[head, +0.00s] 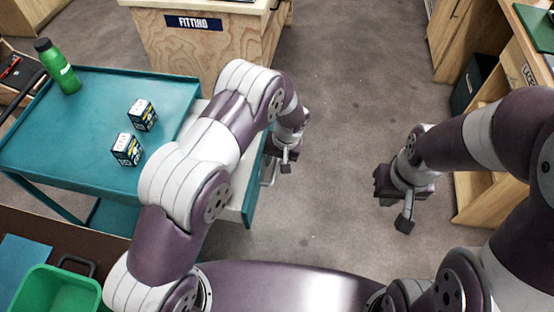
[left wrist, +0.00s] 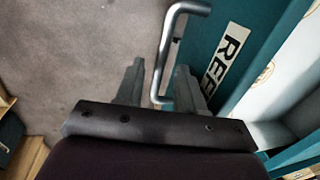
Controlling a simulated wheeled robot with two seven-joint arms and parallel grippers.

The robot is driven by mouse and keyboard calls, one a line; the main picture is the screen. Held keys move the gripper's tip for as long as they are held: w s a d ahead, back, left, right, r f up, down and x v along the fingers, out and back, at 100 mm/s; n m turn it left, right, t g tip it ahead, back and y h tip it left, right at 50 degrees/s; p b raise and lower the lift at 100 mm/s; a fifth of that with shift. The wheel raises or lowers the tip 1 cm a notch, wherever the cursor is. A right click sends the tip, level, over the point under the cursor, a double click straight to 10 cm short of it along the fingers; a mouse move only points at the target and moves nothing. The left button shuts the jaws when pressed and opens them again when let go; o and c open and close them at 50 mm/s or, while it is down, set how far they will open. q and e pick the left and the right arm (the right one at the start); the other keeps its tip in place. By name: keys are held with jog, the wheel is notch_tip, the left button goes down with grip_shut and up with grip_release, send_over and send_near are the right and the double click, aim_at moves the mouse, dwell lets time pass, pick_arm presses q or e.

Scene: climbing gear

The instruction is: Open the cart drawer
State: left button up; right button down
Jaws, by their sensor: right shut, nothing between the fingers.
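The teal cart (head: 60,135) stands at the left in the head view. Its drawer stands partly out on the right side; its pale inside (head: 243,180) shows behind the teal front (head: 252,198), partly hidden by my left arm. In the left wrist view the drawer front (left wrist: 215,35) carries a white label and a grey bar handle (left wrist: 166,50). My left gripper (left wrist: 160,75) is open, its fingers on either side of the handle bar with gaps visible. It also shows in the head view (head: 286,162). My right gripper (head: 397,205) is shut and empty over the floor at the right.
A green bottle (head: 58,66) and two small boxes (head: 142,114) (head: 127,149) stand on the cart top. A wooden counter (head: 205,45) is behind. A green bin (head: 58,292) is at the lower left. Grey floor (head: 340,120) is clear between the arms.

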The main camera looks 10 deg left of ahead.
pick_arm(q)
notch_tip(320, 180, up, 12)
jog(key=d, duration=0.2)
jog(key=shift+d+r+b, duration=0.15)
jog(key=shift+r+b, duration=0.1)
jog(key=shift+b, duration=0.15)
